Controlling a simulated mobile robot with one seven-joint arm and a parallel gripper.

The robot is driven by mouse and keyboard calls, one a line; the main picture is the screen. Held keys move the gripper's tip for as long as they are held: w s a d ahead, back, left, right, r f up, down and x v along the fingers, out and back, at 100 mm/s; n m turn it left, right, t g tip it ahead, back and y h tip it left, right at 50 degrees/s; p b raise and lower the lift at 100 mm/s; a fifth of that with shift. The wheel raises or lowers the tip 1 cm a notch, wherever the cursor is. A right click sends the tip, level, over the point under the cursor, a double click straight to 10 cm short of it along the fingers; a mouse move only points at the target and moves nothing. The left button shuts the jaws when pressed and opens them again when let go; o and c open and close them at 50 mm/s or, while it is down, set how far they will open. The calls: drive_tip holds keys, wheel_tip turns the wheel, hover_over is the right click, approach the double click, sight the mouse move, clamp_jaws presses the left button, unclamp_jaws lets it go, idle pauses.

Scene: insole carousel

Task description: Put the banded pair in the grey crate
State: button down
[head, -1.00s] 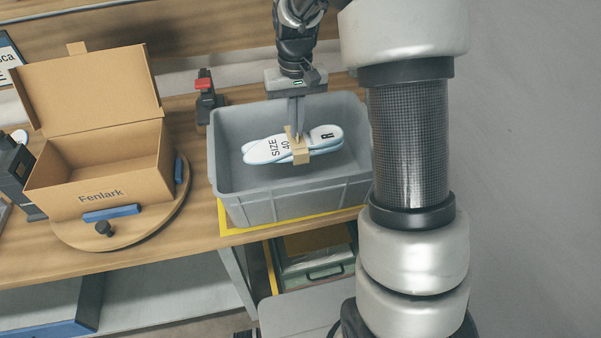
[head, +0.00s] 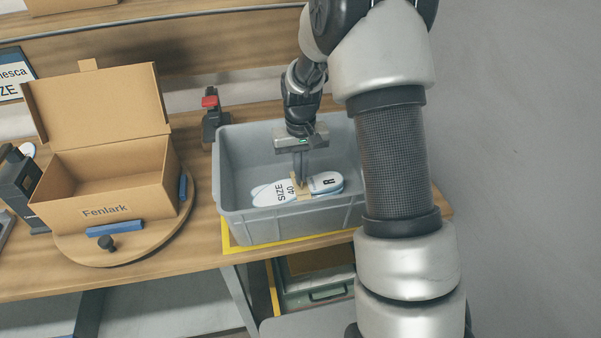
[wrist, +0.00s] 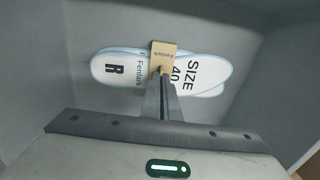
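The banded pair (head: 325,183) is a pair of white insoles marked "SIZE 40" and "R", with a tan paper band (wrist: 163,53) around the middle. The pair is inside the grey crate (head: 285,224), lying roughly flat and low between its walls. My gripper (head: 299,178) reaches down into the crate with its fingers closed together at the band; the wrist view also shows the pair (wrist: 202,70) at the fingertips. The underside of the pair is hidden, so I cannot tell whether it touches the crate floor.
An open, empty cardboard box (head: 105,185) marked "Fenlark" stands on a round wooden turntable (head: 150,245) to the left. A blue bar (head: 115,228) and a dark knob (head: 107,243) are at its front. A red-topped black device (head: 212,115) stands behind the crate's left corner.

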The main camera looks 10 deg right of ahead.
drive_tip(key=shift+f, duration=0.2)
drive_tip(key=c, duration=2)
unclamp_jaws()
drive_tip(key=shift+c, duration=0.2)
